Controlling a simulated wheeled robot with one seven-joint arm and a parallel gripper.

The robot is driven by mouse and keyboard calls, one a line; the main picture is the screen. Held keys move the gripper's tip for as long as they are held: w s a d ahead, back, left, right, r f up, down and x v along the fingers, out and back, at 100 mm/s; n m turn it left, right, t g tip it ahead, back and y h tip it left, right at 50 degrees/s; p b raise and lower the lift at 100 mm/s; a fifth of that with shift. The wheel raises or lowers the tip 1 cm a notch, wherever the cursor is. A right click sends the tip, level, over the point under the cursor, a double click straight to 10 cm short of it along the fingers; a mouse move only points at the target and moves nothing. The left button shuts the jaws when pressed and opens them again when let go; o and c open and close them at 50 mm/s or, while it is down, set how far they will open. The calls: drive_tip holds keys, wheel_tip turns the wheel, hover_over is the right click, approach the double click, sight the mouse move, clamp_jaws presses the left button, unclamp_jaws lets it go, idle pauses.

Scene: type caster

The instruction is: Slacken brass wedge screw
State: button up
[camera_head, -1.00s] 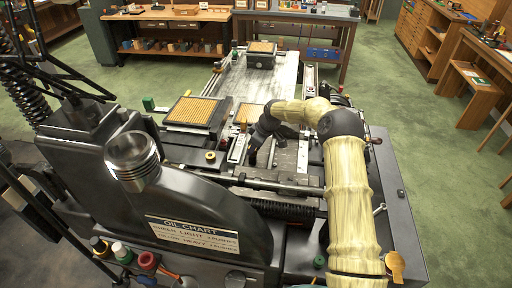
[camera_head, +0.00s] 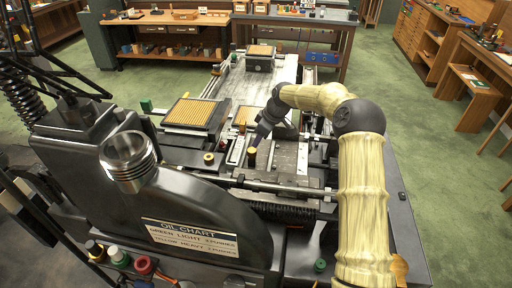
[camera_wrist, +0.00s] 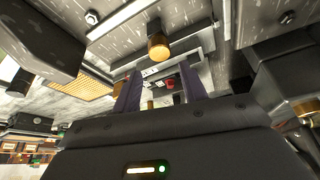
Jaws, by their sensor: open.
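A brass-topped screw (camera_head: 252,151) stands on the dark machine bed, in the middle of the head view. A brass knob on a round shank, likely the same screw, shows in the wrist view (camera_wrist: 158,47), beyond my fingertips. My gripper (camera_head: 258,141) is close to the screw in the head view, just above and to its right. In the wrist view my gripper (camera_wrist: 161,86) has two dark fingers spread apart, with no object held between them. A small red part and a brass part show farther off through the gap. I cannot tell whether a finger touches the screw.
A long rod (camera_head: 275,187) crosses nearer the camera. The large oil housing (camera_head: 190,225) fills the near left.

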drive_tip(key=b+v, duration=0.1)
drive_tip(key=v, duration=0.8)
drive_tip(key=shift+r, duration=0.4)
drive_tip(key=shift+d, duration=0.1)
wheel_tip(320, 180, up, 10)
drive_tip(key=p, duration=0.9)
drive_tip(key=shift+p, duration=0.3)
